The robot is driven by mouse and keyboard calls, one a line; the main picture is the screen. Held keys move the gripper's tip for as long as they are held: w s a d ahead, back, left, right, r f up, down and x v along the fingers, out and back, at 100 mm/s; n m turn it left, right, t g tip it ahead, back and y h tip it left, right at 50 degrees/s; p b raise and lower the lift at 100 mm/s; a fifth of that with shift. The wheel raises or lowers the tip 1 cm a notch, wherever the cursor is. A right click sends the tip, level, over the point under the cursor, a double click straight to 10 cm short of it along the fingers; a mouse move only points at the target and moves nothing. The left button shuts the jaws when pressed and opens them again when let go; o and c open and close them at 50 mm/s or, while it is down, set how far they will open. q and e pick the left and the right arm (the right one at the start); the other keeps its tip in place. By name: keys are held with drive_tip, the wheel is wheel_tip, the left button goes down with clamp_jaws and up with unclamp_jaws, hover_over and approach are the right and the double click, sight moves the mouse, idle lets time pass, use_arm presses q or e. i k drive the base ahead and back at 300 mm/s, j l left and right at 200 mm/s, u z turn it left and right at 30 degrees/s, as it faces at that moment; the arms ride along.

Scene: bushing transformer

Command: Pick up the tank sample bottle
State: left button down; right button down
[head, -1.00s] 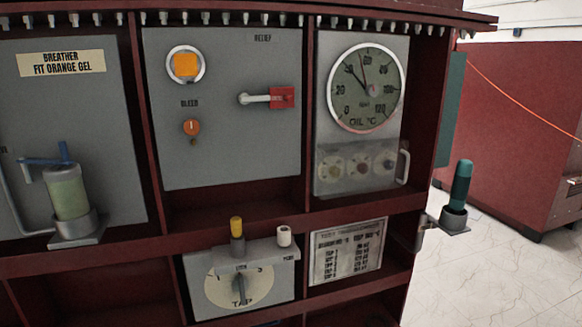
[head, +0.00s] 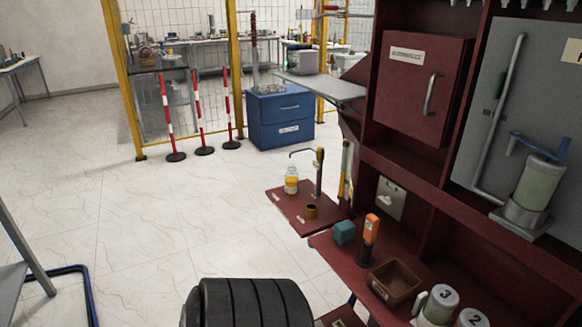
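A small bottle (head: 291,182) with a pale top and a yellow-orange lower part stands upright on a small dark-red side shelf (head: 283,205), left of the red cabinet. Its label cannot be read, so I cannot confirm that it is the tank sample bottle. A thin bent spout or tube reaches over it from a post (head: 319,175) on the same shelf. A small brown cup (head: 311,212) stands by the post. Neither of my grippers is in view.
On the red ledge are a teal block (head: 344,232), an orange-and-black handheld device (head: 369,238), a brown bin (head: 395,282) and numbered jars (head: 440,303). A blue drawer unit (head: 280,118) and red-white posts (head: 199,125) stand behind. The floor at left is mostly clear.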

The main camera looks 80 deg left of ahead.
sight(291, 177)
drive_tip(key=u, duration=2.4)
drive_tip(key=i+j+z, duration=0.1)
drive_tip(key=i+j, duration=0.3)
drive_tip(key=j, duration=0.25)
drive_tip(key=i+j+z, duration=0.15)
drive_tip(key=j, duration=0.2)
drive_tip(key=i+j, duration=0.2)
drive_tip(key=j, duration=0.15)
drive_tip(key=l+z, duration=0.05)
